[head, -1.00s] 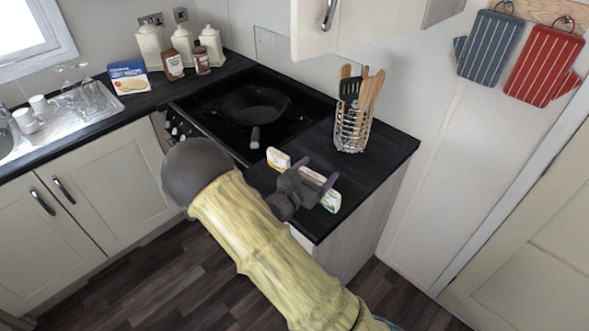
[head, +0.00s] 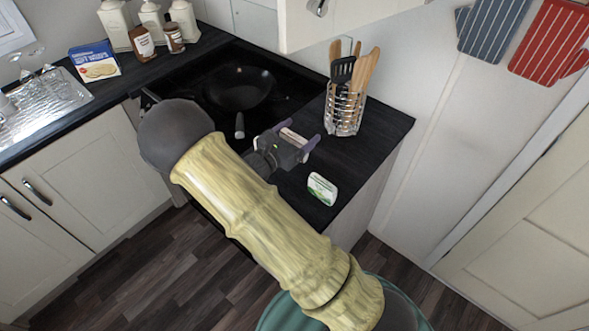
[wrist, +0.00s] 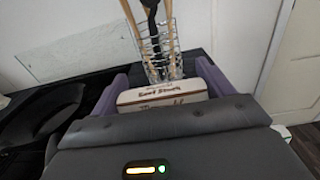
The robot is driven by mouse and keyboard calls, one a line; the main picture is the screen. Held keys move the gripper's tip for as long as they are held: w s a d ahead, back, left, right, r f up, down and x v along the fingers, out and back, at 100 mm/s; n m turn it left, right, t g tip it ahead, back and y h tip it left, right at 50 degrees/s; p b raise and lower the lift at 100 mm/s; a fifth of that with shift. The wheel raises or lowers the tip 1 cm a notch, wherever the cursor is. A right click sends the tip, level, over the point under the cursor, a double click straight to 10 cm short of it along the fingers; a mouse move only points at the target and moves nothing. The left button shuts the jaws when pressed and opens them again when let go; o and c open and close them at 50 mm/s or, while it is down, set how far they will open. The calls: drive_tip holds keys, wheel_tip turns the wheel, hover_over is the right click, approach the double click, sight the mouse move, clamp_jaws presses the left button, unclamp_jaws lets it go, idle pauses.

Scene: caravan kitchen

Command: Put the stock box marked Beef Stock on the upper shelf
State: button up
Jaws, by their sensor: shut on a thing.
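My gripper (head: 298,143) is shut on a small pale box, the Beef Stock box (head: 293,138), over the counter to the right of the hob. In the wrist view the Beef Stock box (wrist: 162,95) sits between the two purple fingers, its brown-edged face and lettering towards the camera. Its lower part is hidden by the gripper body. I cannot tell exactly how high it is above the counter. The upper shelf cannot be made out; a pale wall cupboard (head: 345,22) shows only partly at the top of the head view.
A white-and-green box (head: 322,188) stands on the counter near its front edge. A wire utensil holder (head: 345,108) with wooden tools stands behind the gripper. A frying pan (head: 240,88) is on the hob. Jars and a blue box (head: 95,62) are at the back left.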

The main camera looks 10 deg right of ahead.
wheel_tip(320, 180, down, 6)
drive_tip(key=shift+d+r+p, duration=0.15)
drive_tip(key=shift+r+p, duration=0.1)
drive_tip(key=shift+p, duration=0.2)
drive_tip(key=shift+s+f, duration=0.1)
drive_tip(key=shift+f+p, duration=0.45)
drive_tip(key=shift+f, duration=1.5)
drive_tip(key=shift+f, duration=0.1)
